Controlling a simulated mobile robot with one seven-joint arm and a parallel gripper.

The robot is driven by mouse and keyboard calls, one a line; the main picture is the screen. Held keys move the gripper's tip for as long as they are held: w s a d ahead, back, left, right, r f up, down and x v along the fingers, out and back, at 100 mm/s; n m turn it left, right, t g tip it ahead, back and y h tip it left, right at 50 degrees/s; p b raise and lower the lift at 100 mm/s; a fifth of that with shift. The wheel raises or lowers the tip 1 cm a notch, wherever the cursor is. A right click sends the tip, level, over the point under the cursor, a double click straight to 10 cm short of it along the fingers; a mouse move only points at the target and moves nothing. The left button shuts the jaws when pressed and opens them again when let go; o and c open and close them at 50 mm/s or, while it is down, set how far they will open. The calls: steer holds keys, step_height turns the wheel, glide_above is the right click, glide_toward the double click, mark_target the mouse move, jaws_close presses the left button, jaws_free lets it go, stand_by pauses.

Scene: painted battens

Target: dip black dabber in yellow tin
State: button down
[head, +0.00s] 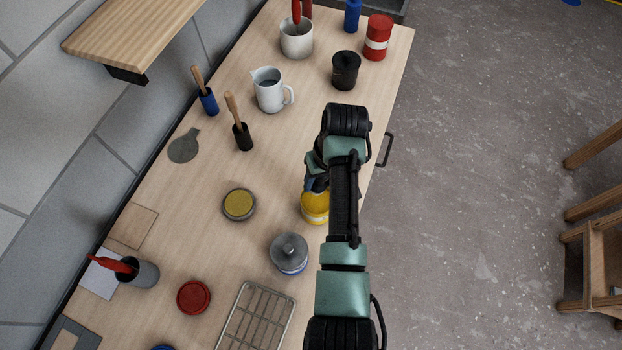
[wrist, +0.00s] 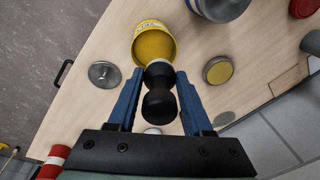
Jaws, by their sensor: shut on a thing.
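My gripper (wrist: 160,88) is shut on the black dabber (wrist: 159,104), its blue fingers on both sides of it. The dabber has a round black knob, a narrower waist and a pale edge at its far end. The yellow tin (wrist: 153,43) is open, with yellow inside and lettering on its side. In the wrist view the dabber's far end overlaps the tin's near rim; I cannot tell whether it touches or is inside. In the head view the yellow tin (head: 314,208) stands partly behind my arm, and the dabber is hidden.
A shallow dish with yellow content (head: 239,204) and a lidded grey tin (head: 289,252) stand close by. A grey knobbed lid (wrist: 104,75) lies beside the yellow tin. A wire rack (head: 256,318), red lid (head: 193,297) and white jug (head: 270,92) are farther off.

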steer(key=shift+w+d+f+b, duration=0.1)
steer(key=shift+d+f+b, duration=0.05)
steer(key=shift+f+b, duration=0.3)
step_height(320, 180, down, 4)
steer(key=b, duration=0.4)
steer(key=shift+f, duration=0.2)
steer(key=shift+f+b, duration=1.4)
steer(key=shift+f, duration=0.55)
steer(key=shift+r, duration=0.1)
step_height(320, 180, up, 4)
steer(key=p, duration=0.4)
steer(key=shift+r+p, duration=0.25)
steer(key=shift+p, duration=0.1)
steer(key=shift+r, duration=0.1)
step_height(320, 180, up, 5)
steer(key=p, duration=0.5)
